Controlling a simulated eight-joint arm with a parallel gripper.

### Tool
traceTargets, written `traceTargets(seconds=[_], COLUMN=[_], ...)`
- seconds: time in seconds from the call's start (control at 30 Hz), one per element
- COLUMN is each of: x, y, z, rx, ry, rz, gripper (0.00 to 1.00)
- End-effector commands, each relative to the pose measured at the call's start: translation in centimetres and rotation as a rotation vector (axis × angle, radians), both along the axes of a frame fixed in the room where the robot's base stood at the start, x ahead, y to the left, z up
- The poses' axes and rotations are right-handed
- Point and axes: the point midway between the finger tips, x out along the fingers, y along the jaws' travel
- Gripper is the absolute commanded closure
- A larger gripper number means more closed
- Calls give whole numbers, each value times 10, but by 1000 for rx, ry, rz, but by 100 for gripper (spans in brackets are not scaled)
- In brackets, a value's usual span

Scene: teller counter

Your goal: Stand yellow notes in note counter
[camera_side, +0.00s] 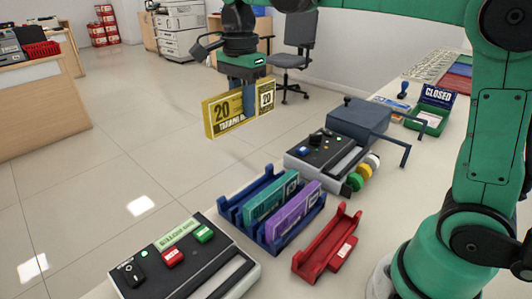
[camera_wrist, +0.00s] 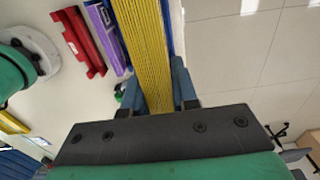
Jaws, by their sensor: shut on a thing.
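A yellow bundle of notes marked 20 (camera_side: 222,115) is held upright on its long edge, high above the floor side of the counter. My gripper (camera_side: 249,100) is shut on it, with blue fingers across its middle. In the wrist view the notes (camera_wrist: 145,40) run up from between my fingers (camera_wrist: 158,92). Two machines stand on the counter: one at the front left with red and green buttons (camera_side: 185,262), another farther back with coloured wheels (camera_side: 322,152). I cannot tell for certain which is the note counter. The notes are apart from both.
A blue rack (camera_side: 308,222) holds a teal bundle (camera_side: 268,202) and a purple bundle (camera_side: 293,212), with a bare slot at its left. An empty red rack (camera_side: 328,243) stands beside it. A blue-grey box (camera_side: 358,120) and green tray (camera_side: 430,122) are farther back.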

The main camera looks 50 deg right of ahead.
Motion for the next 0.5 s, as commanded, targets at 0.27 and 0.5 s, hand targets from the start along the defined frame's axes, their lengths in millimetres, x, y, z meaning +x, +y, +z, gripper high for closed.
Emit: traceTargets(seconds=[0.27,0.5], x=[-32,-86], y=[111,179], z=[-45,-81], rx=[0,-1], ry=[0,0], rz=[16,11], gripper=[100,100])
